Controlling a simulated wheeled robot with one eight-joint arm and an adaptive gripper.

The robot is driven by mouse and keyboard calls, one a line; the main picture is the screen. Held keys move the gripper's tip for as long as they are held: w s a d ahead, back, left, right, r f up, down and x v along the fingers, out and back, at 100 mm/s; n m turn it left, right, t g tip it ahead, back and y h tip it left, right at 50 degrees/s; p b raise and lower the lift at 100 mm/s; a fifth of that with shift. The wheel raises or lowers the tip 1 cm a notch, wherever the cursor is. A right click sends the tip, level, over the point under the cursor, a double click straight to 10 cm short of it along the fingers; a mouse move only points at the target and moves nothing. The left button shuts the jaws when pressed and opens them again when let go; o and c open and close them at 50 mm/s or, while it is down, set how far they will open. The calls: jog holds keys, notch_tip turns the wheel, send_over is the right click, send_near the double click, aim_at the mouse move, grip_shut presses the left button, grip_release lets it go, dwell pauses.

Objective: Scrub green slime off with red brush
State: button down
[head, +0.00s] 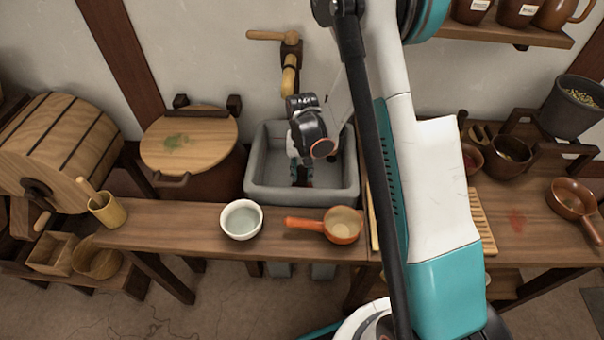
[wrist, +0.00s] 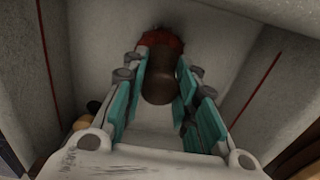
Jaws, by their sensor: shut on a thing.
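The green slime (head: 177,142) is a smear on the round wooden lid (head: 215,150) of the vat, left of the sink. My gripper (head: 302,178) points down into the grey stone sink (head: 257,185). In the wrist view, my gripper (wrist: 160,88) is shut on the dark brown handle of the red brush (wrist: 160,83). Its red bristles show beyond the fingertips, close to the sink's inner surface; I cannot tell whether they touch it. In the head view the brush is mostly hidden by the gripper and sink wall.
A wooden spout (head: 289,77) is on the wall above the sink. A white bowl (head: 241,220) and an orange pan (head: 341,226) stand on the front bench. A red stain (head: 516,220) marks the right table. A wooden drum (head: 62,150) stands far left.

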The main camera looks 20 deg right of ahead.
jog(key=shift+w+d+f+b, duration=0.1)
jog(key=shift+w+d, duration=0.2)
jog(key=shift+w, duration=0.4)
jog(key=shift+w+d+b, duration=0.1)
jog(key=shift+w+d, duration=0.2)
jog(key=shift+w, duration=0.45)
jog(key=shift+w+d+f+b, duration=0.1)
jog(key=shift+w+d, duration=0.2)
jog(key=shift+w, duration=0.4)
jog(key=shift+w+d+r+b, duration=0.15)
jog(key=shift+w+d, duration=0.15)
jog(key=shift+w, duration=0.25)
jog(key=shift+w+d+r+b, duration=0.15)
jog(key=shift+w+d, duration=0.15)
jog(key=shift+w, duration=0.25)
